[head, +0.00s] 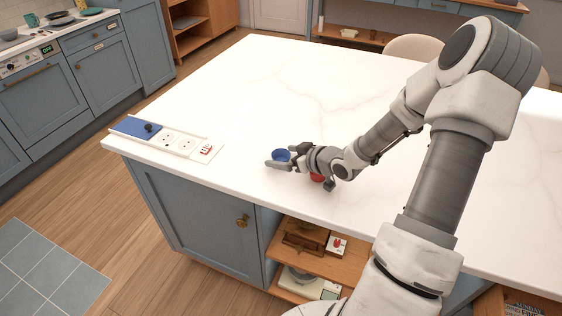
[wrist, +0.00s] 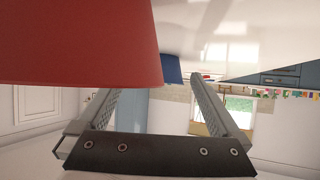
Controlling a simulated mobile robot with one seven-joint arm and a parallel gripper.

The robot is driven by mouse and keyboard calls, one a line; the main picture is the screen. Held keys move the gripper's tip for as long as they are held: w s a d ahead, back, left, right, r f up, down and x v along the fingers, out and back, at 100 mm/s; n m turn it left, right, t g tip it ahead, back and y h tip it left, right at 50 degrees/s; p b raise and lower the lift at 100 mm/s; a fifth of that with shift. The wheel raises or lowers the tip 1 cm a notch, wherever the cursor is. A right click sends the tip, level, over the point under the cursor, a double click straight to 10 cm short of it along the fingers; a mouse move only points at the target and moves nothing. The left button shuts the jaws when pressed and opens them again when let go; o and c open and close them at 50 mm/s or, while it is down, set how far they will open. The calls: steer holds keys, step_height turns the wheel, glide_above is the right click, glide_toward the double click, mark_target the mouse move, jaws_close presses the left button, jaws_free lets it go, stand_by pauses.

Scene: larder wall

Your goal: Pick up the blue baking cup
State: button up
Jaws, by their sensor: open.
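The blue baking cup (head: 281,155) stands on the white island top near its front edge in the head view. In the wrist view the blue cup (wrist: 173,68) shows beyond a larger red cup, between the two fingers. My gripper (head: 279,163) reaches low over the counter, pointing left, with its fingertips at the blue cup. Its fingers (wrist: 157,86) are apart, and I see nothing clamped between them. Whether they touch the blue cup is unclear.
A red cup (head: 316,177) sits under my wrist, partly hidden; the red cup (wrist: 75,45) fills the wrist view's upper left, very close. A white tray with a blue panel (head: 137,128) lies at the island's left end. The back of the white island top (head: 290,75) is clear.

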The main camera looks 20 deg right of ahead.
steer(key=shift+x, duration=0.8)
steer(key=c, duration=1.3)
steer(key=shift+r, duration=0.1)
steer(key=shift+c, duration=0.2)
